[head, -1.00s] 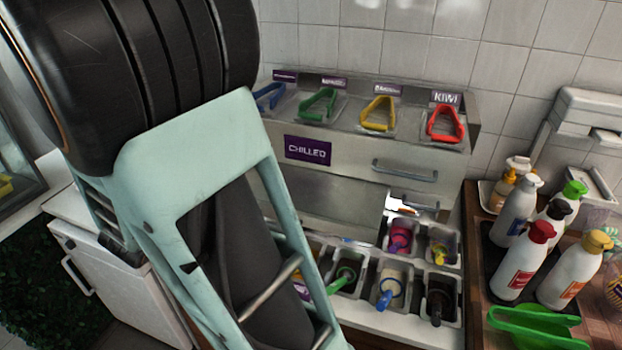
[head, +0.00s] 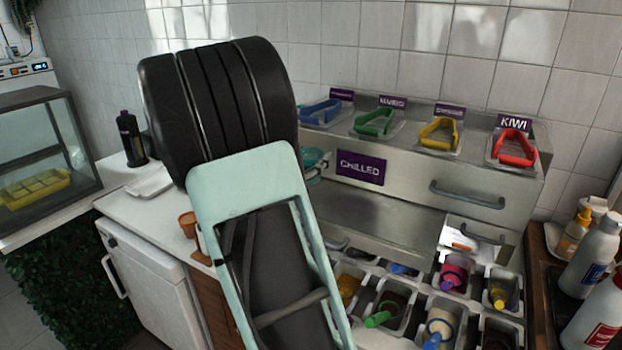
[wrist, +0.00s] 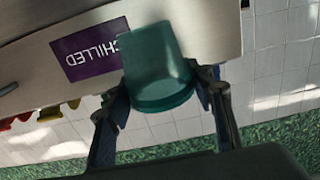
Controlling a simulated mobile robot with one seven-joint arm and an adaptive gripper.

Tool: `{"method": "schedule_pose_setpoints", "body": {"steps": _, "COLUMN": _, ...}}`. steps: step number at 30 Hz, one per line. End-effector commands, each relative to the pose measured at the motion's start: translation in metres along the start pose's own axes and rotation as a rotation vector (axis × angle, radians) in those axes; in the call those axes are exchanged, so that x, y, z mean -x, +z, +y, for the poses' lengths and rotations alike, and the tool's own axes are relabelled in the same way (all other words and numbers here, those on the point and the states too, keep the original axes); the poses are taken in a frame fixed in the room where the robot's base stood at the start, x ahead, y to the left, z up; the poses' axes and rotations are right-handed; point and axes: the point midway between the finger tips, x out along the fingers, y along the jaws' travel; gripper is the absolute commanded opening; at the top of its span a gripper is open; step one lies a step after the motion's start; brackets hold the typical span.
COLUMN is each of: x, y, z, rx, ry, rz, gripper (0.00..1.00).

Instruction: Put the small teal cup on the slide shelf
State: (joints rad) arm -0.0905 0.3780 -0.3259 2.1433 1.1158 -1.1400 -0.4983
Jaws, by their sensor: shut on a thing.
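The small teal cup (wrist: 158,65) is in my gripper (wrist: 163,82), with a finger on each side of it in the wrist view. In the head view a bit of the teal cup (head: 313,160) shows at the right of my arm, near the CHILLED sign; most of it and of the gripper is hidden there. The cup is held in the air in front of the steel chilled unit. A metal shelf surface (head: 372,218) lies under the CHILLED panel and is bare where it shows; I cannot tell if it is the slide shelf.
Tongs in several colours, such as the red tongs (head: 513,147), lie on top of the chilled unit. Bottles (head: 592,250) stand at the right.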

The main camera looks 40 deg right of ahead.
Motion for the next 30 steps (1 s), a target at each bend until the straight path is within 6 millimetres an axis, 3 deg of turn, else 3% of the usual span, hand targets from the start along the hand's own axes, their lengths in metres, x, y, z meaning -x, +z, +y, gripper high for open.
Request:
{"method": "schedule_pose_setpoints", "body": {"steps": 12, "x": -0.008, "y": 0.040, "z": -0.002, "rx": 0.002, "ry": -0.001, "rz": 0.000, "gripper": 0.35}}
{"method": "schedule_pose_setpoints", "body": {"steps": 25, "x": -0.008, "y": 0.044, "z": -0.002, "rx": 0.001, "ry": -0.001, "rz": 0.000, "gripper": 0.35}}
{"method": "schedule_pose_setpoints", "body": {"steps": 26, "x": -0.008, "y": 0.044, "z": -0.002, "rx": 0.001, "ry": -0.001, "rz": 0.000, "gripper": 0.50}}
{"method": "schedule_pose_setpoints", "body": {"steps": 30, "x": -0.008, "y": 0.043, "z": -0.002, "rx": 0.001, "ry": -0.001, "rz": 0.000, "gripper": 0.65}}
